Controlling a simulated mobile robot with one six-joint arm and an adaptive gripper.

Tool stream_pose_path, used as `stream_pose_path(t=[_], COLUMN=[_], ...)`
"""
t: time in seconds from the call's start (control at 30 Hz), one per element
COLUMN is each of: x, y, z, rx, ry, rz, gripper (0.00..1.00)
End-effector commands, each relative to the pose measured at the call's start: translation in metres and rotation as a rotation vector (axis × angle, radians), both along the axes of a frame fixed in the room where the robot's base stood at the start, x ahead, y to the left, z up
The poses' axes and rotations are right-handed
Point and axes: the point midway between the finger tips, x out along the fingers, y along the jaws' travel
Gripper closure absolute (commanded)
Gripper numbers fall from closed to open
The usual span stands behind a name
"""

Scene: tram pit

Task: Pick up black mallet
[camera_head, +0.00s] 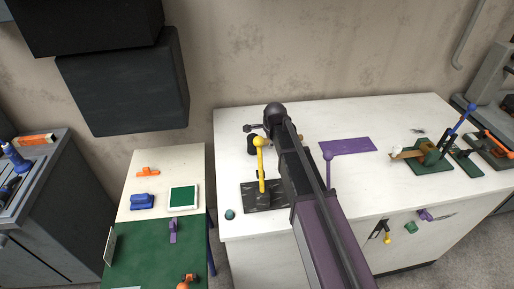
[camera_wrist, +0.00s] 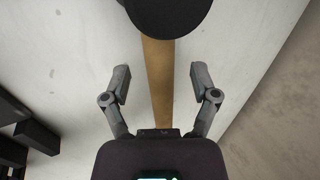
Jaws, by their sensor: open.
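The black mallet has a round black head (camera_wrist: 168,12) and a straight light-brown wooden handle (camera_wrist: 158,75). In the wrist view the handle runs between the two spread fingers of my gripper (camera_wrist: 160,78), with clear gaps on both sides. The head is at the top edge and partly cut off. In the head view the mallet's dark head (camera_head: 252,144) shows on the white worktop left of my arm; my arm hides most of the handle. My gripper (camera_head: 256,128) is open above the back left of the worktop.
A yellow-handled tool (camera_head: 261,165) stands upright on a dark marbled plate (camera_head: 277,196) close in front of the mallet. A purple mat (camera_head: 348,145) lies to the right. A green fixture (camera_head: 430,158) holds tools farther right. The wall (camera_head: 350,60) is behind the worktop.

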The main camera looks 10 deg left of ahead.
Motion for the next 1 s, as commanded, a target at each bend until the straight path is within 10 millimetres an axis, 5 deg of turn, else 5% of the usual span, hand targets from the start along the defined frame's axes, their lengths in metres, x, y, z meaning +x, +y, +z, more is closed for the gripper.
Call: stream_pose_path(t=[0.3, 0.97, 1.0], x=[0.008, 0.009, 0.009], y=[0.003, 0.003, 0.003], z=[-0.022, -0.022, -0.022], rx=[0.000, 0.000, 0.000], ry=[0.000, 0.000, 0.000], rz=[0.001, 0.001, 0.001], gripper=[0.23, 0.23, 0.32])
